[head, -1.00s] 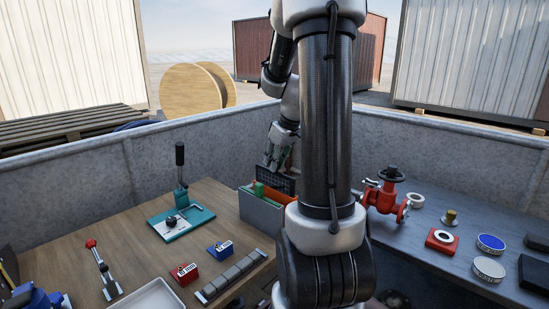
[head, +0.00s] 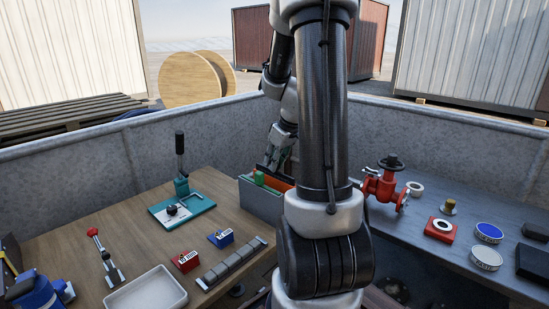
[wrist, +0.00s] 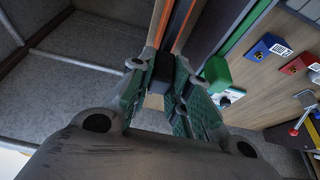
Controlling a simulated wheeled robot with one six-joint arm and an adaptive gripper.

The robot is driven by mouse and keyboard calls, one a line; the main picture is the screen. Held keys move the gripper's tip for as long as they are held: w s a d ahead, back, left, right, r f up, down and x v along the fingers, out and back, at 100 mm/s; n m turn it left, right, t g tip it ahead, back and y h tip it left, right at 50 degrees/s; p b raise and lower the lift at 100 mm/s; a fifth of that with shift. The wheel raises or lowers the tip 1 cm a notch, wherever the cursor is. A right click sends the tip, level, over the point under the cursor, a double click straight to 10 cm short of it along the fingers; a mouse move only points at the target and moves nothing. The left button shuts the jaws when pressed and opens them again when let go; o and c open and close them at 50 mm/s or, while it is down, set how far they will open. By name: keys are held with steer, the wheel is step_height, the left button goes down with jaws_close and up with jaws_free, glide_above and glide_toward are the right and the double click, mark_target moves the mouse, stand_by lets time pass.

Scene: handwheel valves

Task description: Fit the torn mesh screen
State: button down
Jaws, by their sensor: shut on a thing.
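My gripper (head: 275,165) is at the far grey box (head: 262,204), low over its open top, partly hidden by my arm. In the wrist view, my gripper (wrist: 160,80) has its green-padded fingers closed on a small dark block (wrist: 161,66), which looks like the grip of the mesh screen. The mesh itself does not show clearly now; it seems to be down in or behind the box. An orange panel (head: 286,186) and a green piece (head: 258,178) stand in the box; the green piece also shows in the wrist view (wrist: 217,73).
A teal lever tool (head: 182,210), red block (head: 186,260), blue block (head: 221,238) and white tray (head: 146,291) are on the wooden bench. A red valve (head: 384,185) stands on the right bench. A concrete wall (head: 80,175) runs behind.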

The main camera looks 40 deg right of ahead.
steer(key=shift+f, duration=1)
steer(key=c, duration=1.3)
jaws_free()
steer(key=shift+o, duration=0.2)
steer(key=v, duration=1.2)
